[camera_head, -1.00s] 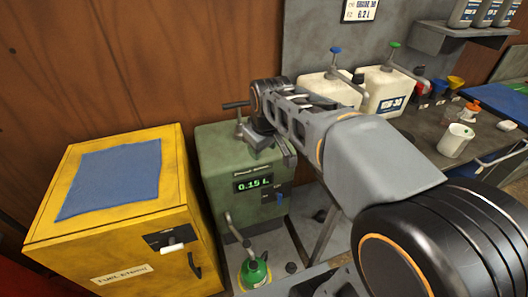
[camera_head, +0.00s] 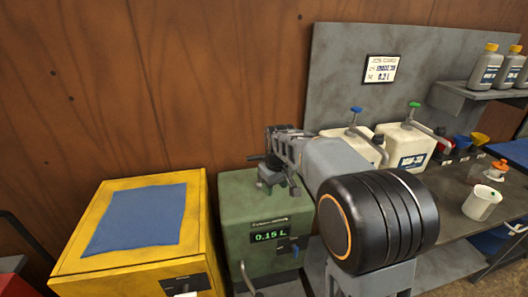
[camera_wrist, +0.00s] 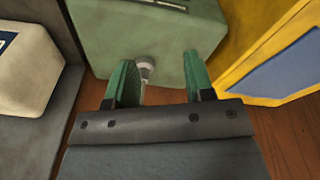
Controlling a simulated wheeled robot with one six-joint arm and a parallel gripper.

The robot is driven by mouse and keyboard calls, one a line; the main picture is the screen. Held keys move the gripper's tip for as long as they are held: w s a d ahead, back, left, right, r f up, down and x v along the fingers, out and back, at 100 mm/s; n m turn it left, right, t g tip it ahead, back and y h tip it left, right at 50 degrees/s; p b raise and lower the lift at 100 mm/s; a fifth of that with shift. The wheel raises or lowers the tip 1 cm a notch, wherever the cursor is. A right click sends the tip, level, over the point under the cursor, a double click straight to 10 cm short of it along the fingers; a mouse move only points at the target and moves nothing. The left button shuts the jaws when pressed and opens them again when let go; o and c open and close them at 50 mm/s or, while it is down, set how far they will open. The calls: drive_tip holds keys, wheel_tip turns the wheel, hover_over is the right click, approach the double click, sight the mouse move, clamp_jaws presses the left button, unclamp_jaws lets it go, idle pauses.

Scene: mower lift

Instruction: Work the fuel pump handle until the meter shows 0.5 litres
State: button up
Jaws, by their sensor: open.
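The green fuel pump (camera_head: 237,216) stands beside the yellow cabinet. Its lit meter (camera_head: 270,236) reads 0.15 L. A dark bar (camera_head: 256,157), likely the pump handle's grip, shows just left of my gripper (camera_head: 277,186), which is over the pump's top. In the wrist view, my gripper (camera_wrist: 160,75) is open, with green finger pads apart. A pale grey rod with a round collar (camera_wrist: 146,68) shows between the fingers, against the green pump body (camera_wrist: 170,40). I cannot tell whether the fingers touch it.
The yellow cabinet (camera_head: 200,235) with a blue cloth (camera_head: 135,217) is at left. Two white canisters (camera_head: 405,145) with pump tops stand on the bench at right. A white cup (camera_head: 481,203) and bottles are farther right. A wooden wall closes the back.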

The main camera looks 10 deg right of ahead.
drive_tip(key=w+r+n+p, duration=0.2)
drive_tip(key=w+n+p, duration=0.1)
drive_tip(key=w, duration=0.6)
drive_tip(key=w+r+n+p, duration=0.2)
drive_tip(key=w+n+p, duration=0.15)
drive_tip(key=w, duration=0.55)
wheel_tip(320, 180, up, 6)
drive_tip(key=n+t, duration=0.1)
drive_tip(key=n, duration=0.5)
hover_over(261, 160)
drive_tip(key=s, duration=0.2)
drive_tip(key=shift+n, duration=0.55)
drive_tip(key=x, duration=1.3)
drive_tip(key=shift+s+f, duration=0.35)
drive_tip(key=shift+c, duration=0.4)
clamp_jaws()
drive_tip(key=shift+r, duration=0.1)
